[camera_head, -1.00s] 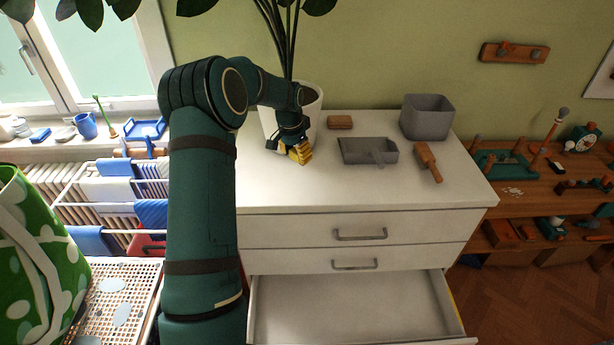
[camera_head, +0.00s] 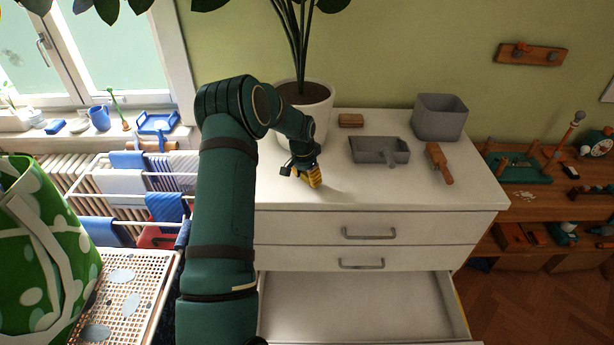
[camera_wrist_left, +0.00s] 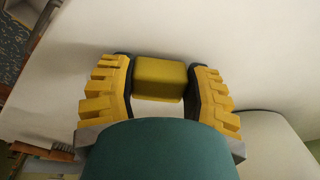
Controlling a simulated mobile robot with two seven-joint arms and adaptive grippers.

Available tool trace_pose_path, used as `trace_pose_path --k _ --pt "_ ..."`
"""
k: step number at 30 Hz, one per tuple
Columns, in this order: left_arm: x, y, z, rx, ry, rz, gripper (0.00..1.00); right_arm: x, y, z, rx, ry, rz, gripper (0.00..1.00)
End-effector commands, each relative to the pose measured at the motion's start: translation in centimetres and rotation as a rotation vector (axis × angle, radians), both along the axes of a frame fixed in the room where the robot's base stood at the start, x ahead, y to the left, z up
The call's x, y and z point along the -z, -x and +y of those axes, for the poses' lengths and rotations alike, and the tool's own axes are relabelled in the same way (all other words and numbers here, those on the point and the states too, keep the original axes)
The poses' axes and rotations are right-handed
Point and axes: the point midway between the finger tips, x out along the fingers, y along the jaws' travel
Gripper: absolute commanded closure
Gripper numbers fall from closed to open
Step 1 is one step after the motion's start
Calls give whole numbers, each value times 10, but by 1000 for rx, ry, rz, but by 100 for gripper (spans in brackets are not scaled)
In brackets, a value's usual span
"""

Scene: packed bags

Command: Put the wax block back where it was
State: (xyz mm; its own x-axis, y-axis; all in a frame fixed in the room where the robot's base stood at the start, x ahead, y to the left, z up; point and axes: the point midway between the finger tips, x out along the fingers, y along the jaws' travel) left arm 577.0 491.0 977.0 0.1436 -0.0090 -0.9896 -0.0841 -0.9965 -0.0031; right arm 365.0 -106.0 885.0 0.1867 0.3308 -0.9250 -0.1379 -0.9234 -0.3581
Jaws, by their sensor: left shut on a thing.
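My left gripper (camera_head: 314,178) is over the front left part of the white dresser top (camera_head: 345,195), pointing down. In the left wrist view its yellow ribbed fingers (camera_wrist_left: 160,85) are shut on the wax block (camera_wrist_left: 160,72), a small yellow block with rounded edges, held between the fingertips. In the head view the fingers largely hide the block. I cannot tell whether it touches the surface. My right gripper is not in view.
A potted plant (camera_head: 303,97) stands behind the gripper. A brown block (camera_head: 351,120), grey tray (camera_head: 378,151), wooden-handled tool (camera_head: 438,163) and grey bin (camera_head: 439,117) stand to the right. Below, the lowest visible drawer (camera_head: 360,305) is open and looks empty.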

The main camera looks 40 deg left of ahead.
Motion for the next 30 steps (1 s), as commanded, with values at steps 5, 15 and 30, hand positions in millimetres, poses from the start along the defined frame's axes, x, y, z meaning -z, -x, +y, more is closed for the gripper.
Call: trace_pose_path --k 5,15,30 --pt "3 0 0 0 0 0 89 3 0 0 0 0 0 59" --pt "2 0 0 0 0 0 19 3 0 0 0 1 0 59" --pt "-56 7 1 1 -3 -3 19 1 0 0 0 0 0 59"
